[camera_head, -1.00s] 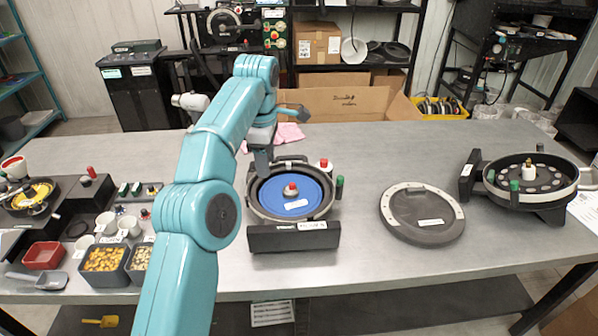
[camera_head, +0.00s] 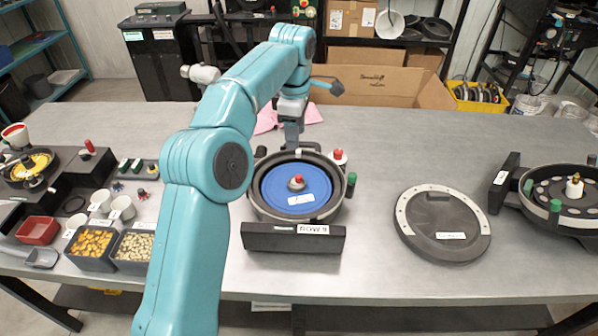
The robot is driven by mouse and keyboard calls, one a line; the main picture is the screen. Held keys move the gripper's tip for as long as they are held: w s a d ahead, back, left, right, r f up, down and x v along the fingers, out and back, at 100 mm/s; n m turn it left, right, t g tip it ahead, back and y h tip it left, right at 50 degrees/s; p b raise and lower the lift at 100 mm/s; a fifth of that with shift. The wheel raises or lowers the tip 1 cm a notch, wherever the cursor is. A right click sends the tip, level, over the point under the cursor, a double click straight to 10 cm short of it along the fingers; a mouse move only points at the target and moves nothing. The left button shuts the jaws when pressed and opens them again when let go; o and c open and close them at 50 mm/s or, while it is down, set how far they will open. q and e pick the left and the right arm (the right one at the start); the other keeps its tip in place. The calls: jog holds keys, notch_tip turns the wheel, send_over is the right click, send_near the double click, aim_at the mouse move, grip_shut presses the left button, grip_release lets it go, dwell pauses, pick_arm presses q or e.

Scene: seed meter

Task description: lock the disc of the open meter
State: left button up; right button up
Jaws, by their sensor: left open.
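The open meter (camera_head: 250,205) is a round black housing near the middle of the table, with a dark block and a white label at its front. A blue disc (camera_head: 318,190) lies in it. At the disc's centre is a small grey hub with a red top (camera_head: 297,181). A red-topped post (camera_head: 339,156) and a green post (camera_head: 351,183) stand at the meter's right rim. My left gripper (camera_head: 292,143) is open and points down at the meter's back rim; whether it touches is unclear. My right gripper is out of view.
A round grey lid (camera_head: 443,222) lies flat right of the meter. A second meter (camera_head: 560,204) with a holed plate stands at the far right. Seed bins (camera_head: 92,245), cups and a red tray (camera_head: 38,231) crowd the left. A pink cloth (camera_head: 268,118) lies behind the meter.

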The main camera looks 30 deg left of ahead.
pick_arm(q)
send_over(298, 177)
notch_tip(298, 177, down, 5)
jog(key=f, duration=0.5)
jog(key=shift+s+a+f+b, duration=0.1)
jog(key=shift+s+f+b, duration=0.15)
jog(key=shift+s+b, duration=0.1)
jog(key=f, duration=0.2)
jog(key=w+f, duration=0.1)
jog(key=shift+w+d+f, duration=0.15)
jog(key=shift+d+f, duration=0.05)
jog(key=shift+f, duration=0.2)
jog(key=shift+a+f, duration=0.15)
jog(key=shift+f, duration=0.05)
jog(key=shift+s+r, duration=0.2)
jog(key=shift+s, duration=0.25)
jog(key=shift+w, duration=0.1)
jog(key=shift+w+f, duration=0.15)
jog(key=shift+w, duration=0.1)
jog(key=c, duration=0.4)
grip_shut()
jog(key=shift+s, duration=0.15)
